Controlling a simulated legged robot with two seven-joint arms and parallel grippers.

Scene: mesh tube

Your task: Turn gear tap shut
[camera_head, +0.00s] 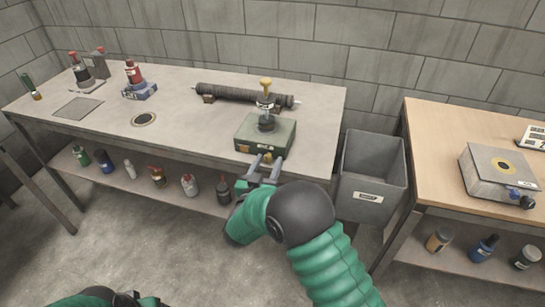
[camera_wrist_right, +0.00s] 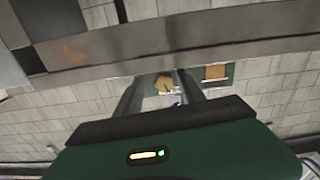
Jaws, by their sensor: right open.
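A green box (camera_head: 266,136) stands near the front right of the grey bench, with a dark post and a yellow handle (camera_head: 266,84) on top. A small yellow knob (camera_head: 267,158) is on its front face; I take this for the gear tap. My right gripper (camera_head: 264,165) is open at the bench's front edge, its fingers pointing at the box, one on each side of the knob. The wrist view shows the yellow knob (camera_wrist_right: 164,82) between the two dark fingers (camera_wrist_right: 160,96); contact cannot be told. Only a dark part of my left gripper (camera_head: 138,300) shows at the bottom left.
A dark mesh tube (camera_head: 240,95) lies behind the box. A grey bin (camera_head: 372,170) stands right of the bench, before a wooden table (camera_head: 450,125) with a metal box (camera_head: 497,172). Bottles line the lower shelf.

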